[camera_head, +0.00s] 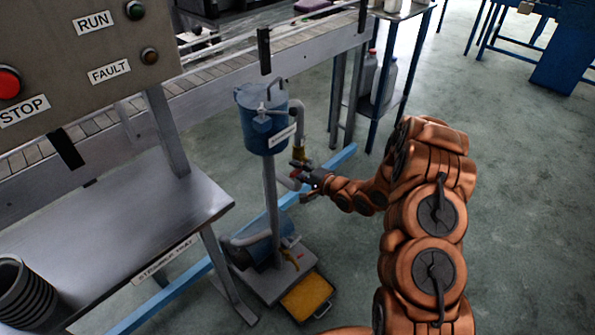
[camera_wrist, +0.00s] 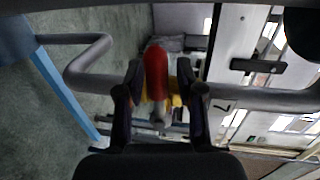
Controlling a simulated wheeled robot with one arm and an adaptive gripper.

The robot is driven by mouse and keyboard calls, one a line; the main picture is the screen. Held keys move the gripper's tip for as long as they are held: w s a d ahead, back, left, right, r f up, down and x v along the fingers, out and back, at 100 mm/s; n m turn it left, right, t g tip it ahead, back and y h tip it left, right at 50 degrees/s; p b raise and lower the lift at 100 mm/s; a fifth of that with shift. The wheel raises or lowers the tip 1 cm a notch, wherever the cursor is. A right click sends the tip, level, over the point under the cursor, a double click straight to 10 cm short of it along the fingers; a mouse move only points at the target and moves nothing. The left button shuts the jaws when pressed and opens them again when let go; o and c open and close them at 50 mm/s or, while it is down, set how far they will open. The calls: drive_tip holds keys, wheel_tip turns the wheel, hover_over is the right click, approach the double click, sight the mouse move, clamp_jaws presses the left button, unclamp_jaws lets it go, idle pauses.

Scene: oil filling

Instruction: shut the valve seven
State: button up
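A valve with a red handle (camera_wrist: 156,72) and a yellow body (camera_wrist: 175,98) sits on a grey pipe in the wrist view. My gripper (camera_wrist: 160,82) is open, with one dark finger on each side of the red handle and gaps showing between. I cannot tell whether either finger touches it. In the head view my gripper (camera_head: 307,177) is at the pipe beside the blue strainer tank (camera_head: 263,125); the valve's yellow part (camera_head: 299,155) shows just above it, and the handle is mostly hidden.
A grey pump base (camera_head: 268,285) with a yellow tray (camera_head: 306,296) stands below on the floor. A metal table (camera_head: 190,200) and control panel (camera_head: 70,60) are to the left. A shelf with jugs (camera_head: 385,80) stands behind.

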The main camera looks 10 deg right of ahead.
drive_tip(key=shift+o, duration=0.4)
drive_tip(key=shift+d, duration=0.1)
drive_tip(key=shift+d, duration=0.1)
drive_tip(key=shift+s+d, duration=0.2)
drive_tip(key=shift+s, duration=0.05)
drive_tip(key=v, duration=1.1)
drive_tip(key=shift+r, duration=0.1)
